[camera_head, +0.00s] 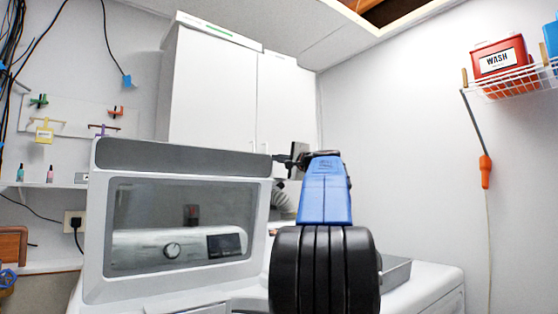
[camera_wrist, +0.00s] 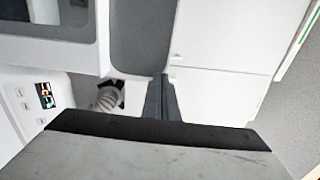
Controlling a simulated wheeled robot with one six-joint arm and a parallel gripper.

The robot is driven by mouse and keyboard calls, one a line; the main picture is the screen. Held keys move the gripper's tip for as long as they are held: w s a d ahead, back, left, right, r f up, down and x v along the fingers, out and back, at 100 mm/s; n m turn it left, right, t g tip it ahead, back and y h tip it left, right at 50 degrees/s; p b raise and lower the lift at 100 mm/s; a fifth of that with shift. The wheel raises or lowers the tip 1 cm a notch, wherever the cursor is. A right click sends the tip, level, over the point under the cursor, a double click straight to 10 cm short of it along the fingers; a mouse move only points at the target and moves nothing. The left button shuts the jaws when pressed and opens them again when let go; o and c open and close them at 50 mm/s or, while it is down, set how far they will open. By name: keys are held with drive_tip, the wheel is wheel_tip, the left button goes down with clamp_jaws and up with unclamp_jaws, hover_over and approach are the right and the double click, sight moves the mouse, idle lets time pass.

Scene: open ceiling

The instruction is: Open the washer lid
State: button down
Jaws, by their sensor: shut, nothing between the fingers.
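The washer lid (camera_head: 180,158) is a white frame with a grey top band and a clear window, at the left of the head view. It stands raised, close to upright, and the control panel with a knob (camera_head: 172,250) shows through its window. My gripper (camera_head: 278,158) is shut and empty at the lid's upper right edge; whether it touches the lid I cannot tell. In the wrist view, the dark fingers of my gripper (camera_wrist: 161,78) are together beside the lid's grey band (camera_wrist: 143,40). My arm hides part of the washer top.
White cabinets (camera_head: 215,90) hang above and behind the lid. A ribbed white hose (camera_head: 284,202) is behind my gripper. A wire basket (camera_head: 510,82) with a red wash container (camera_head: 498,62) is on the right wall. The space right of my arm is open.

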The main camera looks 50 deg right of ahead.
drive_tip(key=x, duration=0.5)
drive_tip(key=shift+r, duration=0.45)
drive_tip(key=shift+w, duration=0.1)
drive_tip(key=shift+f, duration=0.1)
